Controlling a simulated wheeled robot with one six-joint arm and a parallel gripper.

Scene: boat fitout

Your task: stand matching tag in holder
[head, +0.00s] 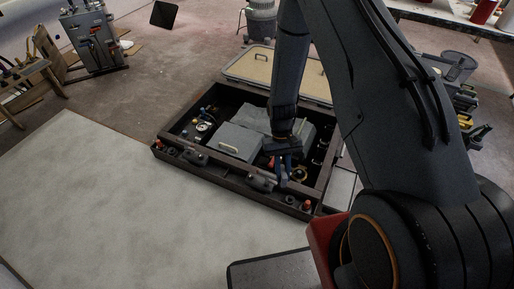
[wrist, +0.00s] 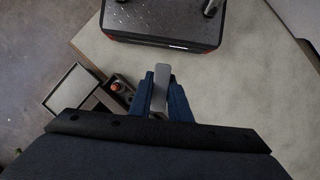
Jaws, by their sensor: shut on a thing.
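My gripper (head: 283,172) is over the front right part of a dark open-topped box in the head view. In the wrist view, its blue fingers (wrist: 163,92) are shut on a flat grey piece, likely the tag (wrist: 160,82). It stands out past the fingertips, and no marking is readable on it. In the head view I cannot make the tag out between the fingers. I cannot tell which thing is the holder.
The dark box (head: 228,196) holds a grey case with a handle (head: 239,141) and several small fittings. A red-topped fitting (head: 306,205) sits at its front right corner. A pale flat surface (head: 110,200) lies clear at left. A tan-topped panel (head: 262,67) lies behind.

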